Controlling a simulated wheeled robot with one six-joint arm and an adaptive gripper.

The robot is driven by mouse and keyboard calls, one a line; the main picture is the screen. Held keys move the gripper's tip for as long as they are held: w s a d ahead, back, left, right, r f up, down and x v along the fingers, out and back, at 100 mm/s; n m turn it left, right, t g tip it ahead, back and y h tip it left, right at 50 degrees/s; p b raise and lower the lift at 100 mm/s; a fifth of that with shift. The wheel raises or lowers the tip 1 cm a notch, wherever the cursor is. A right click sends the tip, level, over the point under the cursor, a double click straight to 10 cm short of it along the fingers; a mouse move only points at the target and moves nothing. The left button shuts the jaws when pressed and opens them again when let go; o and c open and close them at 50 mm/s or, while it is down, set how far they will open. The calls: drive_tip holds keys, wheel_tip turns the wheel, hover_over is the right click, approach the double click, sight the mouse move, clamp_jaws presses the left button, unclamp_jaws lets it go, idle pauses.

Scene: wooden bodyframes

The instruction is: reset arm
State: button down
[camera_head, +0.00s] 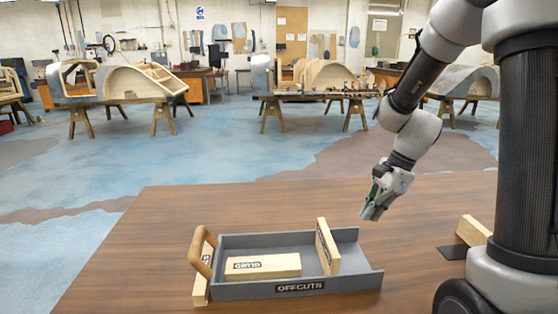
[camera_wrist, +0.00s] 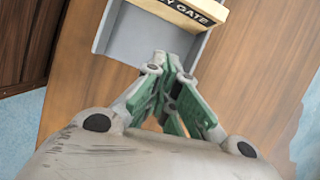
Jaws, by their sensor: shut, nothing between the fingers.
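My gripper (camera_head: 374,210) hangs from my arm above the table, to the right of the grey tray and higher than it. Its green-padded fingers are shut and empty, and they also show in the wrist view (camera_wrist: 172,125). The grey tray (camera_head: 330,288) is labelled "OFFCUTS" and sits on the wooden table. One wooden block (camera_head: 263,266) lies flat in the tray. A second block (camera_head: 328,247) stands upright toward the tray's right end. In the wrist view, a block (camera_wrist: 205,12) with partly cut-off lettering lies across the tray (camera_wrist: 130,35).
The brown table (camera_head: 130,250) is clear left of the tray. A wooden piece with a curved handle (camera_head: 201,262) leans at the tray's left end. Another block (camera_head: 473,231) is by a dark mat (camera_head: 453,252) at right. Trestles with wooden bodyframes (camera_head: 128,85) stand far behind.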

drive_tip(key=s+d+r+n+t+h, duration=0.2)
drive_tip(key=s+d+r+n, duration=0.1)
drive_tip(key=s+r+n, duration=0.4)
drive_tip(key=s+d+r+n+t+h, duration=0.2)
drive_tip(key=s+d+r+n, duration=0.1)
drive_tip(key=s+r+n, duration=0.5)
drive_tip(key=s+n, duration=0.1)
drive_tip(key=s, duration=0.2)
drive_tip(key=shift+d+r, duration=0.25)
drive_tip(key=shift+d, duration=0.05)
idle(0.6)
